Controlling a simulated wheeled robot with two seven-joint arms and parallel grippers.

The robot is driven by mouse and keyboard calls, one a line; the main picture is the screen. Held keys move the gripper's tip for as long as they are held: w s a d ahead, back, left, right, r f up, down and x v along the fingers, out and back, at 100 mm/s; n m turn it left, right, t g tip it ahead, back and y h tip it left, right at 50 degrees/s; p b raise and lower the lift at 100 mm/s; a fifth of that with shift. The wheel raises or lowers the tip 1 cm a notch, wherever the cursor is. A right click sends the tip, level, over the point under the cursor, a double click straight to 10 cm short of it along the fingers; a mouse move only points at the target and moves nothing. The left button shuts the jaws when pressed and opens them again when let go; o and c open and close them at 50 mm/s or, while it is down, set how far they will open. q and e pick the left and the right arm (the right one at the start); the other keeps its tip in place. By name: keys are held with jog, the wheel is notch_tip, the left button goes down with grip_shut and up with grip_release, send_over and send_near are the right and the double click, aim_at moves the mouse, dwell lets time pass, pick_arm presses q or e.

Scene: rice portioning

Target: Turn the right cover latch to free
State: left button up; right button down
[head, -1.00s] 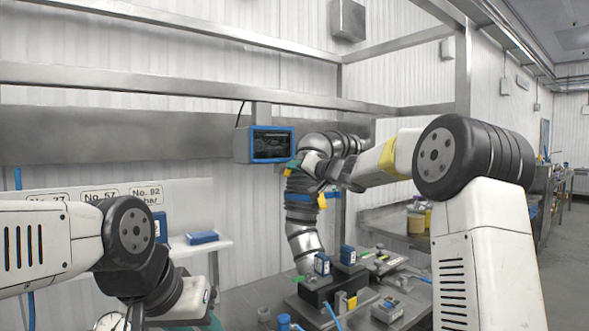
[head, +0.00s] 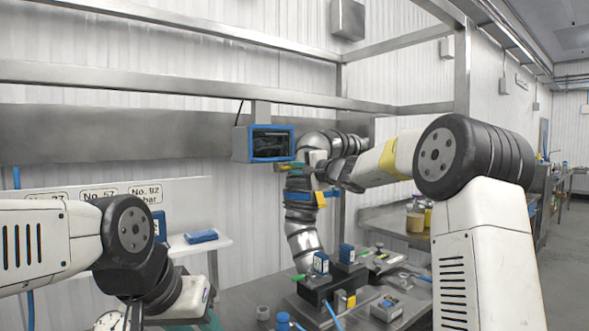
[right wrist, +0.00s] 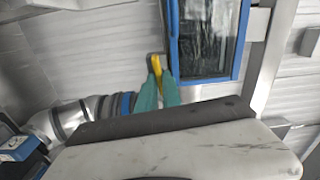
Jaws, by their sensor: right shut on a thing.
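My right gripper (head: 290,167) is at the steel pipe's upper part, just below and right of the blue-framed panel. In the right wrist view its two teal fingers (right wrist: 162,92) are closed on a slim yellow handle (right wrist: 156,62), which looks like the right cover latch. The handle's tip sticks out past the fingers, beside the left edge of the blue-framed panel (right wrist: 235,40); its base is hidden.
The blue-framed panel (head: 266,129) hangs close to my right gripper. The jointed steel pipe (head: 303,233) runs down to a bench with blue-and-white boxes (head: 321,262) and small devices (head: 386,308). A steel rail (head: 180,87) crosses above.

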jog(key=shift+f+m, duration=0.15)
jog(key=shift+m, duration=0.45)
jog(key=c, duration=1.5)
grip_release()
jog(key=v, duration=0.7)
jog(key=shift+s+d, duration=0.25)
jog(key=shift+s, duration=0.05)
